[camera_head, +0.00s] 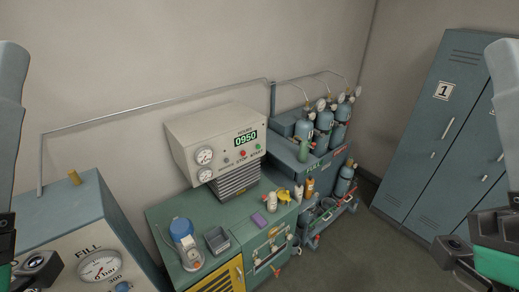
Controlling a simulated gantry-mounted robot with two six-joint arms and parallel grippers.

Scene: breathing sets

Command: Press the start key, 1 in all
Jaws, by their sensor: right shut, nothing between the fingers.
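The start key is a small green button (258,146) at the right end of the key row on the cream compressor panel (190,135), above the word START. A red key (242,153) sits to its left. A green display (246,137) above the row reads 0950. My right gripper (463,262) is at the lower right edge, shut and empty, far from the panel. Neither gripper touches the panel.
A FILL gauge box (75,225) is at left.

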